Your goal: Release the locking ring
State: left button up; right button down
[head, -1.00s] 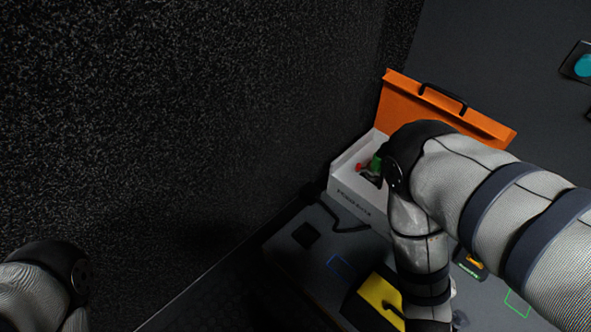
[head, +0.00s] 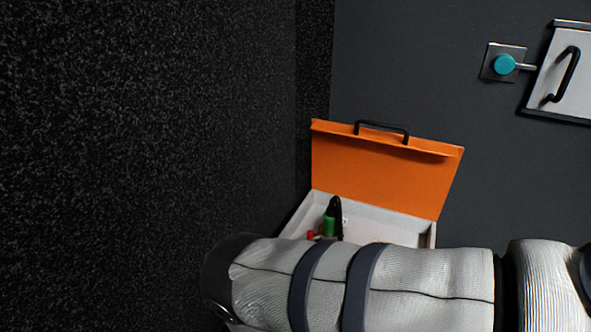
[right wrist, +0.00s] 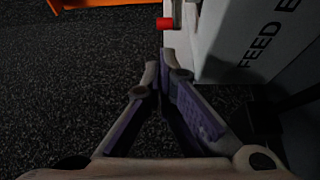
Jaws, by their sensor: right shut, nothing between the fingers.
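A teal round knob (head: 504,64), which may be the locking ring, sits on a square grey plate on the back wall in the head view. A short rod runs from it toward a white panel (head: 562,75) with a black handle. My right gripper (right wrist: 165,62) shows in the right wrist view, its purple-padded fingers shut and empty. It is beside a white box marked "FEED" (right wrist: 240,40), just below a small red part (right wrist: 165,23). The head view does not show this gripper; my right arm crosses the bottom there. My left gripper is out of view.
An open case with an orange lid (head: 375,170) and white tray (head: 408,229) stands behind my right arm. A green part (head: 329,226), a black part and a red part are in it.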

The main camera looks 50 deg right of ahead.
pick_arm(q)
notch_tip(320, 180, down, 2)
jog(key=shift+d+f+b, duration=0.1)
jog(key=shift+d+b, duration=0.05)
jog(key=shift+b, duration=1.05)
pick_arm(e)
jog(key=x, duration=0.8)
jog(key=shift+w+d, duration=0.15)
jog(key=shift+w, duration=0.05)
jog(key=shift+s+t, duration=0.1)
jog(key=shift+t, duration=0.2)
pick_arm(q)
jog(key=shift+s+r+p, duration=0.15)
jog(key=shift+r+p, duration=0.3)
jog(key=shift+p, duration=0.05)
pick_arm(e)
jog(key=shift+s+n+t+y, duration=0.25)
jog(key=shift+n+t+y, duration=0.45)
jog(key=shift+n+y, duration=0.3)
jog(key=shift+s+y, duration=0.1)
jog(key=shift+y, duration=0.2)
jog(key=shift+s+n+t+y, duration=0.15)
jog(key=shift+n+t+y, duration=0.25)
pick_arm(q)
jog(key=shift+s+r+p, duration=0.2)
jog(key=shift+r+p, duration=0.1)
jog(key=shift+p, duration=0.15)
pick_arm(e)
jog(key=shift+s+a, duration=0.1)
jog(key=shift+a, duration=0.2)
